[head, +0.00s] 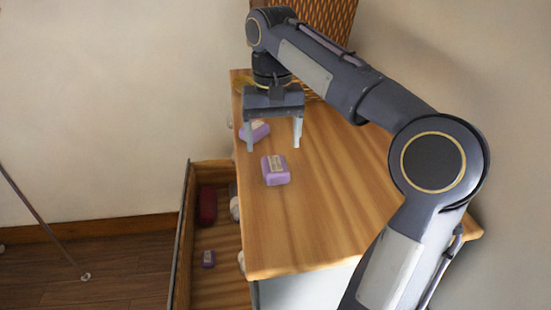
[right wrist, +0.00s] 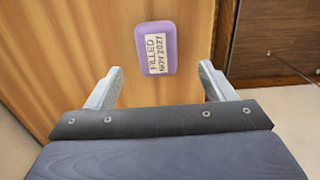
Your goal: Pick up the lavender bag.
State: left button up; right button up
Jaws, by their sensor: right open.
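A lavender bag (head: 275,170), a small purple block shape with a pale label, lies on the wooden dresser top. A second purple bag (head: 256,130) lies just behind it, partly hidden by a finger of my right gripper. My right gripper (head: 273,147) is open and empty above the dresser top, fingers pointing down. In the right wrist view, one lavender bag (right wrist: 156,48) with a "FILLED NOV" label lies beyond the open fingertips, in line with the gap between them. I cannot tell which of the two it is. My left gripper is out of view.
An open drawer (head: 182,230) sits left of the dresser top (head: 320,215). It holds a dark red item (head: 207,205), a small purple item (head: 208,258) and pale items. A woven panel (head: 325,30) stands at the back. The dresser top's front is clear.

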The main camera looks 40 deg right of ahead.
aim_at(275, 163)
notch_tip(275, 163, down, 7)
jog(key=shift+s+d+p, duration=0.1)
jog(key=shift+s+p, duration=0.05)
jog(key=shift+p, duration=0.25)
jog(key=shift+c, duration=0.5)
jog(key=c, duration=0.9)
